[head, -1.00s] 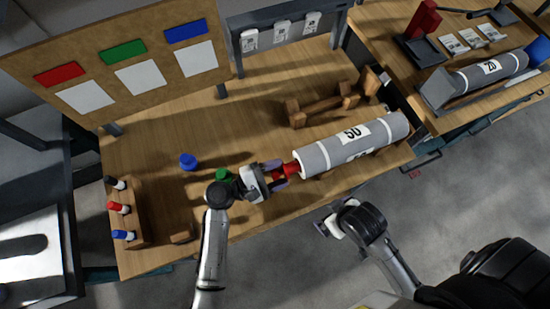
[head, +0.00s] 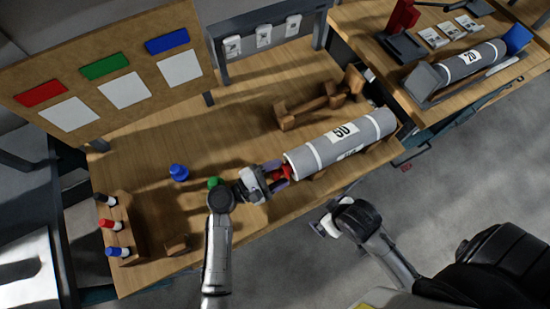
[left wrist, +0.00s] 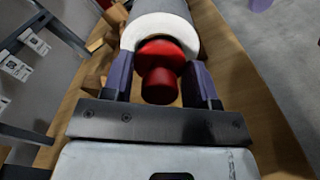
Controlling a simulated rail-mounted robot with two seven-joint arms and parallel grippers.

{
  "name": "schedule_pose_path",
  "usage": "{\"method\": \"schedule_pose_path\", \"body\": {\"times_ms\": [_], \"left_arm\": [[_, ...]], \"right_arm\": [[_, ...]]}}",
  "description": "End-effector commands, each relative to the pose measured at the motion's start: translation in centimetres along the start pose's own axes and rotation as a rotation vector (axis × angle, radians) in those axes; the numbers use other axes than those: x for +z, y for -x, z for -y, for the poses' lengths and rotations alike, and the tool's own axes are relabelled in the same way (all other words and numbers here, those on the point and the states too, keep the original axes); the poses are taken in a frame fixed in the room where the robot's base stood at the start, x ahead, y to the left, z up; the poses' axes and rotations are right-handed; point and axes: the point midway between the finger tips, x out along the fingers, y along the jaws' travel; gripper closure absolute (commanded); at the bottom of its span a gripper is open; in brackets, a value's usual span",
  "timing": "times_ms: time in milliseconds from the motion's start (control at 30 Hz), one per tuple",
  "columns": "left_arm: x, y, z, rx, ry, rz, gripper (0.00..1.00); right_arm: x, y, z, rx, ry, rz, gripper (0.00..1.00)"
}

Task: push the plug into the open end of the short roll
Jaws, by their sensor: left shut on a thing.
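A grey roll (head: 350,139) marked 50, with white bands, lies on the wooden table. Its near-left end faces my left gripper (head: 277,175). That gripper is shut on a red plug (head: 274,168), which is at the end of the roll. In the left wrist view the plug (left wrist: 160,78) shows between the two purple-padded fingers, against the white rim of the roll (left wrist: 160,28). How deep it sits is hidden. My right gripper (head: 322,226) is off the table's front edge, apart from the roll; its jaw gap is unclear.
A blue plug (head: 179,172) and a green plug (head: 213,183) stand left of the gripper. A wooden cradle (head: 308,112) lies behind the roll. Another grey roll (head: 475,62), marked 20, lies on the right-hand table.

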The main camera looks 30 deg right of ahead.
Motion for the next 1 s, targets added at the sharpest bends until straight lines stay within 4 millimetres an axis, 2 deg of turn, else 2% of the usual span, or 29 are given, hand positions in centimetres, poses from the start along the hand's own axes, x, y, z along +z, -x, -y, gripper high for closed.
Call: {"method": "schedule_pose_path", "body": {"times_ms": [533, 567, 600, 867, 1000], "left_arm": [[0.0, -1.3, -0.1, 0.0, -0.001, 0.0, 0.7], [0.0, -1.4, 0.0, 0.0, -0.001, 0.0, 0.46], [0.0, -1.3, 0.0, 0.0, -0.001, 0.0, 0.42], [0.0, -1.3, 0.0, 0.0, -0.001, 0.0, 0.17], [0.0, -1.3, 0.0, 0.0, -0.001, 0.0, 0.17]], "right_arm": [[0.0, -0.1, 0.1, -0.003, -0.004, -0.001, 0.0], [0.0, -0.1, 0.2, -0.004, -0.005, -0.001, 0.0], [0.0, -0.1, 0.2, -0.005, -0.006, -0.001, 0.0], [0.0, -0.1, 0.3, -0.007, -0.009, -0.002, 0.0], [0.0, -0.1, 0.3, -0.007, -0.009, -0.002, 0.0]]}}
